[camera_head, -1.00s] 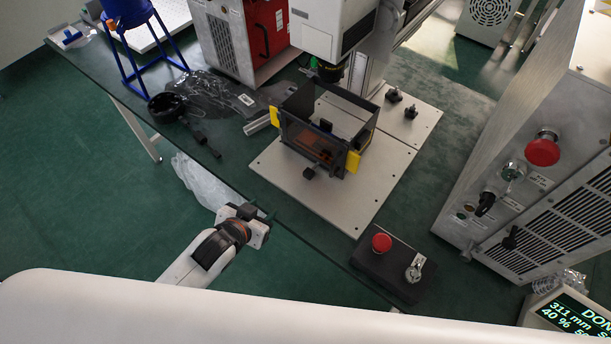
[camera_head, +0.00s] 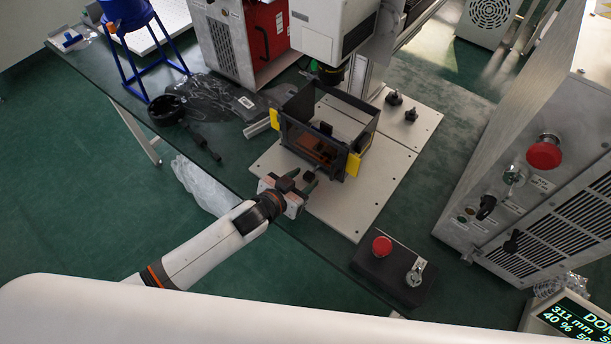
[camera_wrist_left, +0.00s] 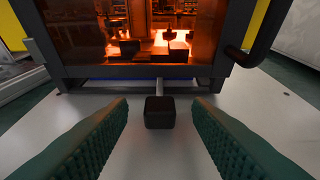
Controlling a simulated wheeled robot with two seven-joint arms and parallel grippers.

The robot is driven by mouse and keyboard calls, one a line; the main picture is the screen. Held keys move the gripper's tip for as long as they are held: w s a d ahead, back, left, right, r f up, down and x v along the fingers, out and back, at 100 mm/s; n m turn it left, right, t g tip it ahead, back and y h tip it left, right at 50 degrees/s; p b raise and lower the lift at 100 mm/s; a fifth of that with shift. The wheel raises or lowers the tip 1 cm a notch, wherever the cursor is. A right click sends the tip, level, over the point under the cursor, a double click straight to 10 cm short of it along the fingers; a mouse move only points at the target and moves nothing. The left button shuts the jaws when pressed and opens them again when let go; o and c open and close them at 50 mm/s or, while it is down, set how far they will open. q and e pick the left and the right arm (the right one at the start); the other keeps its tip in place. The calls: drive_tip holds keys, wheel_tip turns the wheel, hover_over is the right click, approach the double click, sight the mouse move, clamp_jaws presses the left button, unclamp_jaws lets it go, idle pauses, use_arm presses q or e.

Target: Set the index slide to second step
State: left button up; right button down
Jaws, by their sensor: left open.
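A dark box-like enclosure (camera_head: 325,130) with orange see-through panels and yellow side parts stands on a pale plate. In the left wrist view, a thin rod (camera_wrist_left: 160,88) comes out under the enclosure's front (camera_wrist_left: 150,72) and ends in a black square knob (camera_wrist_left: 160,112), which looks like the index slide's handle. My left gripper (camera_head: 304,181) is open at the front of the enclosure. In the left wrist view its green ribbed fingers (camera_wrist_left: 160,130) stand left and right of the knob, with gaps on both sides. My right gripper is not in view.
The pale base plate (camera_head: 350,215) is bare in front of the enclosure. A black box with a red button (camera_head: 382,245) stands at the table's front edge. A grey control cabinet (camera_head: 520,190) is at right. A yellow part and dark handle (camera_wrist_left: 258,35) flank the enclosure.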

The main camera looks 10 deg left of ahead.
sight(297, 180)
use_arm(q)
drive_tip(key=shift+x, duration=0.95)
drive_tip(key=shift+c, duration=0.2)
clamp_jaws()
drive_tip(key=shift+w+a+r+p, duration=0.15)
drive_tip(key=shift+w+a, duration=0.15)
drive_tip(key=shift+a, duration=0.25)
drive_tip(key=shift+w+a+p, duration=0.15)
drive_tip(key=shift+w+a, duration=0.15)
drive_tip(key=shift+a, duration=0.4)
drive_tip(key=shift+o, duration=0.2)
unclamp_jaws()
